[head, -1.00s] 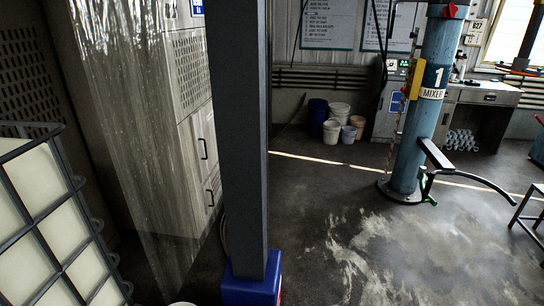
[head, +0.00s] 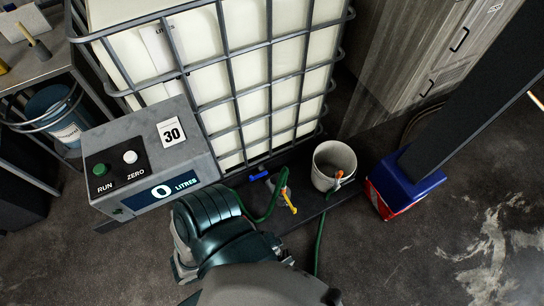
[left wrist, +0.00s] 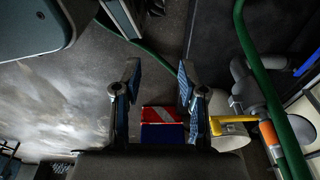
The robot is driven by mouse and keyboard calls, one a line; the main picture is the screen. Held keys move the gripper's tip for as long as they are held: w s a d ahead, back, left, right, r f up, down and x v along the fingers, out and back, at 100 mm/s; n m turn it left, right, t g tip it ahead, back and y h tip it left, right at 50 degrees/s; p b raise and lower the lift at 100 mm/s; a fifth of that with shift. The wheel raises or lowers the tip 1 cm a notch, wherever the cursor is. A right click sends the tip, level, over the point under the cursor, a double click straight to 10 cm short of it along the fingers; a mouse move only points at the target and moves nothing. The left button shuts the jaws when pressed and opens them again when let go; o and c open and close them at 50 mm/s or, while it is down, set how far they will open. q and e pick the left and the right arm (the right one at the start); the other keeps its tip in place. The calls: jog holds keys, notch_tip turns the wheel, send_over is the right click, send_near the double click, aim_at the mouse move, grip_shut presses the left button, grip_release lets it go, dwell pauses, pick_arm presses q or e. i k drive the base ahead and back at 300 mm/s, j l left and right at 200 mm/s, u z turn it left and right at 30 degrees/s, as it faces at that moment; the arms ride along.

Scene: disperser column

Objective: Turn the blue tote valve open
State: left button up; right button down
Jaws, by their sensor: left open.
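The tote valve's blue handle (head: 258,176) shows low at the front of the caged white tote (head: 255,100) in the head view. A blue piece (left wrist: 308,63), probably this handle, shows at the right edge of the left wrist view. A grey pipe fitting (left wrist: 252,88) with a yellow handle (left wrist: 232,120) is beside it; the yellow handle (head: 288,202) also shows in the head view. My left gripper (left wrist: 157,95) is open and empty, with the yellow handle just right of its right finger. In the head view my arm hides its fingers. My right gripper is not in view.
A grey meter box (head: 150,165) reading 0 litres stands left of my arm. A white bucket (head: 333,185) stands right of the valve. A green hose (head: 270,205) runs between. A post with a blue and red base (head: 400,185) stands at right; open floor lies beyond.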

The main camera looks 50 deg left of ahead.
aim_at(252, 178)
jog(key=u, duration=2)
